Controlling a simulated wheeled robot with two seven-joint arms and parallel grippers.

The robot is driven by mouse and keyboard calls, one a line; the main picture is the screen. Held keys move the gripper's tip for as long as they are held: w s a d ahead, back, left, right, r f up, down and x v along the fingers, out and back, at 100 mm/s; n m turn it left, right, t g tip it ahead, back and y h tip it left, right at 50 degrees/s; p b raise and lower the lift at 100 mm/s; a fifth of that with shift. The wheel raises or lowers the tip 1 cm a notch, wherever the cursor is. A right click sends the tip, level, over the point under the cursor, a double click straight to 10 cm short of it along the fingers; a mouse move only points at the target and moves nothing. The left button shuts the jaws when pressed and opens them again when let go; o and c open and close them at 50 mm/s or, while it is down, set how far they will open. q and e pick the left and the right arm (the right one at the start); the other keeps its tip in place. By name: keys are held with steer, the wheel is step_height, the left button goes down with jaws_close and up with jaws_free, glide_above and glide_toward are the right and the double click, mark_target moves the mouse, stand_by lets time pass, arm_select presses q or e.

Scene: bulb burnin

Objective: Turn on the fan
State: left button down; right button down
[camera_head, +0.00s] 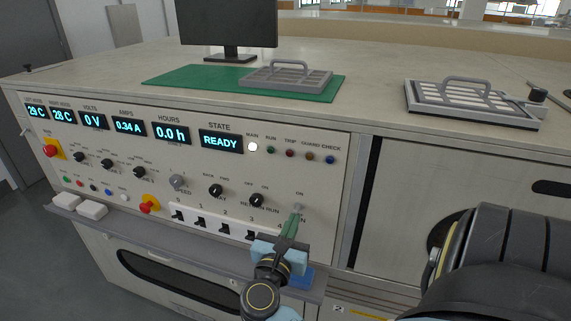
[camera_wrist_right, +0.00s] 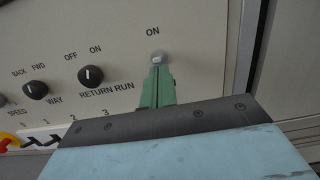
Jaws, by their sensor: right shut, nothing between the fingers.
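The fan switch (camera_head: 298,208) is a small light-grey lever at the right end of the control panel (camera_head: 335,165), under the word ON. Its lower label is mostly covered by my right gripper (camera_head: 292,222), and only its last letters show. The right gripper's green fingers are closed with nothing between them. Their tips are at the lever's lower side. In the right wrist view the lever's rounded grey tip (camera_wrist_right: 158,57) shows just above the fingertips (camera_wrist_right: 157,72); I cannot tell if they touch. My left gripper is not in view.
The RETURN RUN knob (camera_head: 256,200) and WAY knob (camera_head: 215,190) are left of the switch. A row of numbered switches (camera_head: 226,226) lies below. Red buttons (camera_head: 149,204) and a ledge (camera_head: 110,218) are further left. Handled trays (camera_head: 285,78) (camera_head: 470,103) and a monitor stand on the bench top.

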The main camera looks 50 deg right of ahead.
steer(key=s+a+r, duration=0.3)
steer(key=a, duration=0.6)
steer(key=shift+s, duration=0.35)
stand_by(0.3)
